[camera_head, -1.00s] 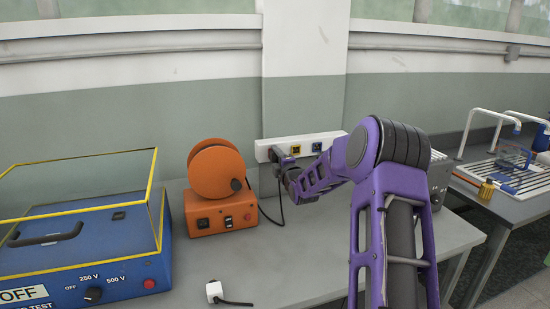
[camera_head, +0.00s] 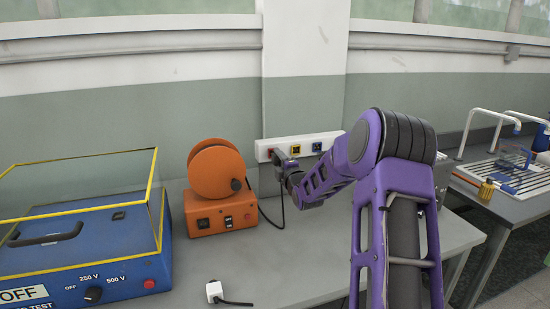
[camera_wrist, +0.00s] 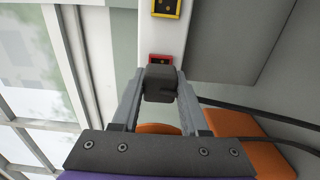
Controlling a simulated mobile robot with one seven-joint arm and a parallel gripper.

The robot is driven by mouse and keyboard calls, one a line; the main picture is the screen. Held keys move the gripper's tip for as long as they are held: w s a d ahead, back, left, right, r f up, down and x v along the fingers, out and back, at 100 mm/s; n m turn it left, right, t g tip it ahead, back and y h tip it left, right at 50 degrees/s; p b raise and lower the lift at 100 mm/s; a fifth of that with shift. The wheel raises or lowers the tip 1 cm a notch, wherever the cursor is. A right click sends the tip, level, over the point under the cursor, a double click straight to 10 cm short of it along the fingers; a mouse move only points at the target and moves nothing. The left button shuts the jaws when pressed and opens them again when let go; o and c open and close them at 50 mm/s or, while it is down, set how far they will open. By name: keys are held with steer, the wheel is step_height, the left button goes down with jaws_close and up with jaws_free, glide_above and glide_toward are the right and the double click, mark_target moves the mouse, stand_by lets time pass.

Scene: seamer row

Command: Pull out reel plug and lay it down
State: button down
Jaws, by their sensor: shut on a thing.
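My gripper (camera_wrist: 160,92) is shut on a dark grey plug (camera_wrist: 160,82), held between its two fingers. The gripper also shows in the head view (camera_head: 283,165), in front of the left end of the white socket strip (camera_head: 304,145). A red socket (camera_wrist: 160,59) shows just beyond the plug in the wrist view; part of its face is visible, and the plug appears drawn back from it. The orange cable reel (camera_head: 216,172) stands left of the gripper. A black cable (camera_head: 268,218) hangs in a loop between the reel and the gripper.
A white plug (camera_head: 214,291) with a black lead lies on the grey bench (camera_head: 300,250) in front. A blue test box (camera_head: 120,270) with a clear, yellow-edged cover stands left. Bare bench lies between reel and my arm. The strip's yellow (camera_head: 295,149) and blue (camera_head: 317,147) sockets are empty.

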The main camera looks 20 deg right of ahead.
mark_target(279, 161)
steer(key=shift+s, duration=1.85)
